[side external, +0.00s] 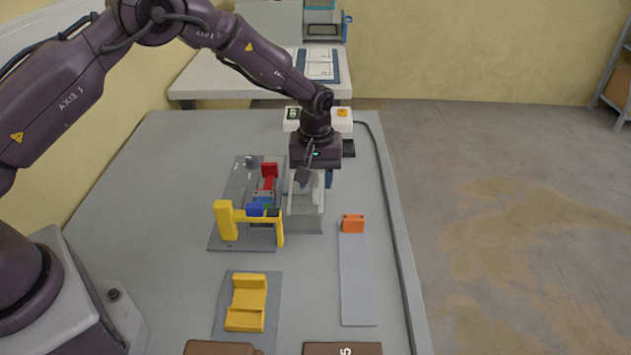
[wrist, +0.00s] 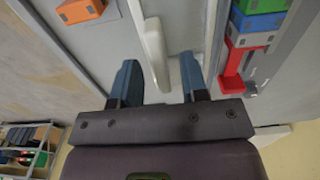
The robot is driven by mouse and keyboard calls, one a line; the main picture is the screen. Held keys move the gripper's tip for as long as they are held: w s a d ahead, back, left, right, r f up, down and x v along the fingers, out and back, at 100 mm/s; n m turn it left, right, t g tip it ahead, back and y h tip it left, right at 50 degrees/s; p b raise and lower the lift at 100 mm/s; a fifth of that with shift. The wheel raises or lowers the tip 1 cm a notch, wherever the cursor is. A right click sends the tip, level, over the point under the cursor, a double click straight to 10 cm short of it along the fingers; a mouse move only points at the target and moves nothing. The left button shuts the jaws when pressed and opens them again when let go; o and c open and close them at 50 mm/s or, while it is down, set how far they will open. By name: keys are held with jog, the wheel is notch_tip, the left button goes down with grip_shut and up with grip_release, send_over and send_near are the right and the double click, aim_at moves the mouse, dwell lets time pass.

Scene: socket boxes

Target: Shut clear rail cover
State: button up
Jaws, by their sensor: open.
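A pale, trough-shaped piece (side external: 320,197), which looks like the clear rail cover, sits right of the rail assembly in the side view. In the wrist view its pale raised edge (wrist: 154,48) runs down between my fingers. I cannot tell its hinge or its exact angle. The rail assembly (side external: 240,190) has a red part (side external: 269,170), blue parts and a yellow bracket (side external: 228,220) at its front. My gripper (wrist: 158,85) is open, its two blue fingers on either side of the pale edge. Contact with it is not clear. In the side view the wrist hides part of the cover's far end.
An orange block (side external: 353,223) sits on a grey strip (side external: 357,280) to the right. A yellow holder (side external: 246,300) stands at the front. Brown boxes (side external: 343,348) line the near edge.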

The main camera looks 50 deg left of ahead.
aim_at(272, 196)
jog(key=shift+f, duration=0.7)
grip_shut()
jog(key=s+a, duration=0.6)
jog(key=shift+s+a, duration=0.2)
jog(key=shift+a, duration=0.1)
grip_release()
